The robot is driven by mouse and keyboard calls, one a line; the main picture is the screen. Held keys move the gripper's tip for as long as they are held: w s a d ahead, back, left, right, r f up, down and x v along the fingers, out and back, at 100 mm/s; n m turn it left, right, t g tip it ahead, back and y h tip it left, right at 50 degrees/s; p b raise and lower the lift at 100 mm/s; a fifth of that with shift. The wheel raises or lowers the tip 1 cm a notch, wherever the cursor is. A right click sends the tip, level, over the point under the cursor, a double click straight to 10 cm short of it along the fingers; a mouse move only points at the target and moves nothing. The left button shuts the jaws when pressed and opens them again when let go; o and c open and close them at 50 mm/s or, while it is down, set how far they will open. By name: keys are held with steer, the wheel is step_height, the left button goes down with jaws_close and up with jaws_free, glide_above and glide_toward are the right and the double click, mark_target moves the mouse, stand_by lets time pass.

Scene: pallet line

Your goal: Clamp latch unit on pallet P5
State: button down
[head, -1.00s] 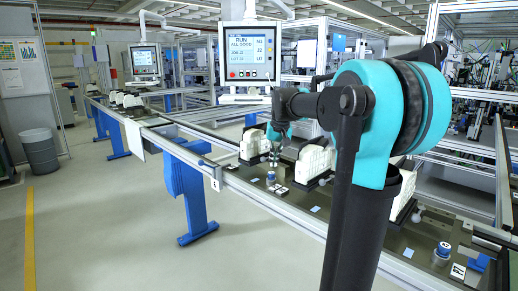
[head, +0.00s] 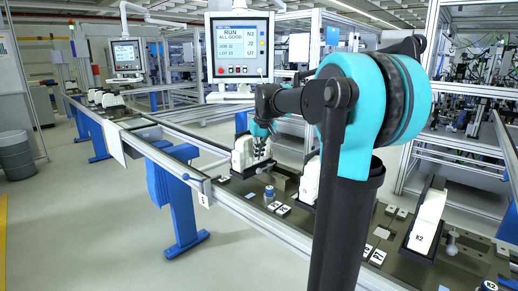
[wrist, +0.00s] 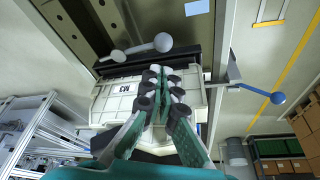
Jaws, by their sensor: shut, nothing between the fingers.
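A white latch unit (head: 242,153) stands in a dark cradle on a pallet in the middle of the line. In the wrist view it is a ribbed pale block (wrist: 108,104) with a small label that seems to read M3. My gripper (head: 260,153) is shut and empty, with its fingers over the unit; it also shows in the wrist view (wrist: 162,85). Whether the fingertips touch the unit is unclear. A clamp lever with a pale ball end (wrist: 163,42) lies beside the dark cradle edge. The pallet tags near the blue-topped cylinder (head: 269,192) are too small to read surely.
Another white unit (head: 428,222), marked K2, stands on a nearer pallet at right. My arm partly hides a unit between. A blue-ball lever (wrist: 277,98) juts out from the line's side. A screen (head: 240,50) hangs behind.

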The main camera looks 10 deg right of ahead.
mark_target(262, 170)
steer(key=x, duration=0.4)
steer(key=shift+f, duration=0.3)
steer(key=shift+s+d+n+y, duration=0.25)
steer(key=shift+s+n+y, duration=0.1)
steer(key=shift+n, duration=0.35)
steer(key=shift+s+d+n, duration=0.15)
steer(key=shift+n, duration=0.25)
steer(key=n, duration=0.1)
steer(key=s+d+n+y, duration=0.1)
steer(key=n, duration=0.1)
steer(key=shift+s+d+g, duration=0.1)
steer(key=shift+d+g, duration=0.15)
steer(key=shift+g, duration=0.15)
steer(key=shift+s+d+n+g+y, duration=0.15)
steer(key=shift+d+n+g+y, duration=0.3)
steer(key=shift+d+n, duration=1.25)
steer(key=shift+s+d+n+g+y, duration=0.25)
steer(key=shift+d+n+g, duration=0.2)
steer(key=shift+d+n, duration=1.2)
steer(key=shift+w+a, duration=0.1)
